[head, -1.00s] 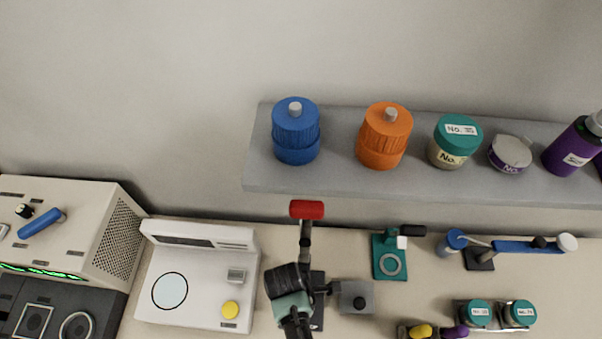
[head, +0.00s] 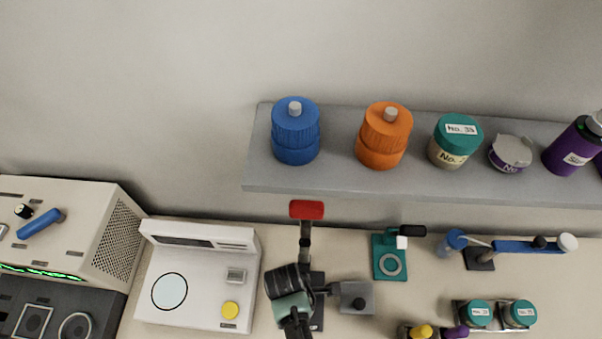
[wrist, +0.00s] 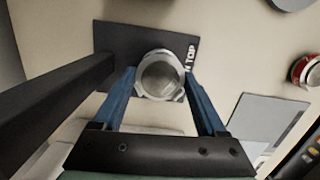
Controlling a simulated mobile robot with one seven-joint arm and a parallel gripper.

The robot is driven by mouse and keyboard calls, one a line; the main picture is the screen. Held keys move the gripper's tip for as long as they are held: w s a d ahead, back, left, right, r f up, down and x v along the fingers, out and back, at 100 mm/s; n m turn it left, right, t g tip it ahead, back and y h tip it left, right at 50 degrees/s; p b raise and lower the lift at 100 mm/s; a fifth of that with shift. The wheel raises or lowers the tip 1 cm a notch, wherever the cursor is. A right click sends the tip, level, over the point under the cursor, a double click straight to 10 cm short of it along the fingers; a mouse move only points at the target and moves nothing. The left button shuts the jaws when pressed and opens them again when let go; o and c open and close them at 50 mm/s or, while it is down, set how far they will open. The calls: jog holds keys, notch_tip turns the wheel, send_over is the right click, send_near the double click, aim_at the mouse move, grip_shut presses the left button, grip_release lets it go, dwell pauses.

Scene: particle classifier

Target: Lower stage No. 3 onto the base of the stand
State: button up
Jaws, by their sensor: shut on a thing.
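Stage No. 3, a round silver ring-like piece (wrist: 162,70), is between the two blue fingers of my gripper (wrist: 159,88) in the wrist view. My gripper is shut on it. The stage shows over the black base plate (wrist: 115,42), beside white lettering that reads "TOP"; I cannot tell whether it touches the plate. The stand's black post (wrist: 50,100) runs along the left of the wrist view. In the head view the stand has a red top (head: 306,209), and my wrist hides the stage and much of the base.
A white instrument (head: 195,275) stands left of the stand. A grey block with a black knob (head: 357,297) and a teal device (head: 389,257) stand to its right. A shelf (head: 330,182) with jars hangs behind. In the wrist view a red-rimmed round thing (wrist: 308,71) lies right.

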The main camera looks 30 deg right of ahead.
jog(key=shift+f, duration=0.15)
jog(key=o, duration=1.4)
jog(key=shift+o, duration=0.2)
notch_tip(320, 180, up, 13)
jog(key=a, duration=0.1)
jog(key=shift+w+a, duration=0.2)
jog(key=shift+w, duration=0.2)
